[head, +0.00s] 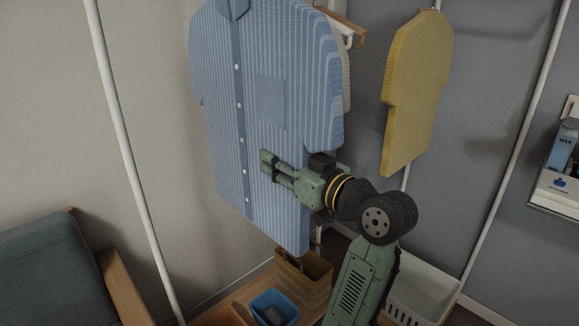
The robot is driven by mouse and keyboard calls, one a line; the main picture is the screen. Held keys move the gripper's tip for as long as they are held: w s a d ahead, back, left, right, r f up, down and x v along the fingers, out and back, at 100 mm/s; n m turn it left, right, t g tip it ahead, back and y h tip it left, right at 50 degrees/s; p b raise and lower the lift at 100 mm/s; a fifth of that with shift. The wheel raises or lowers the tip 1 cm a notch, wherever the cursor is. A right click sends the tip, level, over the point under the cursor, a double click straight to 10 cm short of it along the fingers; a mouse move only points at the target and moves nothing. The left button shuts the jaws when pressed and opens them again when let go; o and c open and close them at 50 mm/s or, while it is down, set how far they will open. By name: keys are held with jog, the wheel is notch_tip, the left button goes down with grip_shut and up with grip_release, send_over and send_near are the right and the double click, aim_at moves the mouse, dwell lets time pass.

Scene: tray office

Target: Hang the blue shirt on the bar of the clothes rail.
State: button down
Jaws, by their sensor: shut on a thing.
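The blue shirt (224,105), striped with white buttons and a chest pocket, hangs upright in the middle of the head view. Its collar is cut off by the top edge, so its hook is hidden. My gripper (270,169) is at the front of the shirt's lower half, right of the button line, and is shut on the shirt. How much cloth is between the fingers cannot be seen. The clothes rail shows as a white left post (131,150) and a white right post (518,130). Its bar is above the picture.
A yellow shirt (419,80) hangs to the right. A pale garment (346,75) and a wooden hanger (350,25) show behind the blue shirt. Below are a brown box (318,285), a blue bin (260,309) and a white basket (425,298). A chair (50,270) stands left.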

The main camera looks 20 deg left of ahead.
aim_at(234, 148)
jog(key=shift+r+p+x, duration=0.15)
jog(key=shift+p+x, duration=0.05)
jog(key=shift+x, duration=3.8)
jog(key=shift+r+p+x, duration=0.15)
jog(key=shift+p+x, duration=0.05)
jog(key=shift+x, duration=3.8)
jog(key=shift+s+a+f+b, duration=0.1)
jog(key=shift+s+f+b, duration=0.05)
jog(key=shift+f+b, duration=1.05)
jog(key=shift+f, duration=0.25)
jog(key=c, duration=1.5)
grip_release()
jog(key=o, duration=0.3)
